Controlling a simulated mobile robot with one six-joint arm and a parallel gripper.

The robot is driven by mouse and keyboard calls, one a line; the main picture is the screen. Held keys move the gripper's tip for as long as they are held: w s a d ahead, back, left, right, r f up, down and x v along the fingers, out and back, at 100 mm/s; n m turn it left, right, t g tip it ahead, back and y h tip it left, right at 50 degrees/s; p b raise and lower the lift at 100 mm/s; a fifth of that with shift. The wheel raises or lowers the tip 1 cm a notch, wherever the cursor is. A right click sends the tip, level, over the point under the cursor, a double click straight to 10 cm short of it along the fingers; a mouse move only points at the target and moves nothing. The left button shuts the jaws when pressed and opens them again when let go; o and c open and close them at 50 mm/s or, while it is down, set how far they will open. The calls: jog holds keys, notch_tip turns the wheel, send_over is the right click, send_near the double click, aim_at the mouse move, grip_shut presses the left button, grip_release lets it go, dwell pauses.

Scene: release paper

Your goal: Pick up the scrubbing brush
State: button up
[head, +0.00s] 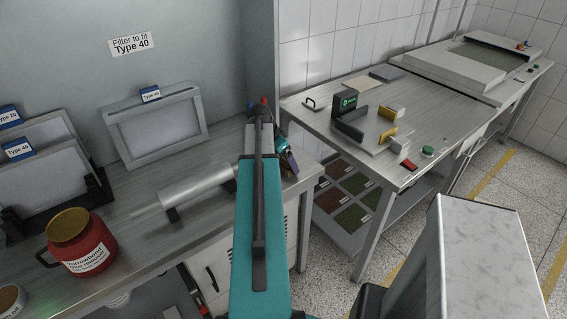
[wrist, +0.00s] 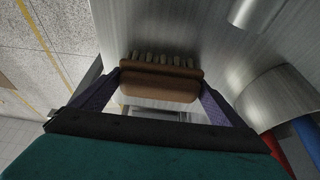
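The scrubbing brush (wrist: 160,82) shows in the wrist view, with a brown body and a row of pale bristles along its upper side. My gripper (wrist: 161,84) has its two purple fingers at either end of the brush, with very little or no gap. Whether they press on it cannot be told. In the head view my gripper (head: 287,157) is at the right end of the grey counter (head: 228,150). My teal arm covers part of the counter, and the brush cannot be made out clearly there.
A metal cylinder (head: 196,184) lies on the counter left of my arm, and a red jar (head: 82,245) stands further left. A framed screen (head: 156,126) leans behind. A second table (head: 350,98) with several small items stands to the right, across a gap.

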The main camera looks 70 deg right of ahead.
jog(key=shift+c, duration=0.6)
jog(key=shift+r, duration=0.1)
jog(key=shift+r+b, duration=0.8)
jog(key=shift+r, duration=0.7)
jog(key=a+b, duration=0.1)
jog(key=a, duration=0.4)
jog(key=w+a+r+b, duration=0.1)
jog(key=a, duration=0.4)
jog(key=a+b, duration=0.1)
jog(key=a, duration=0.5)
jog(key=shift+w+r+b, duration=0.35)
jog(key=shift+r+b, duration=0.05)
jog(key=o, duration=0.6)
jog(key=shift+d, duration=0.1)
jog(key=c, duration=0.4)
jog(key=shift+s, duration=0.1)
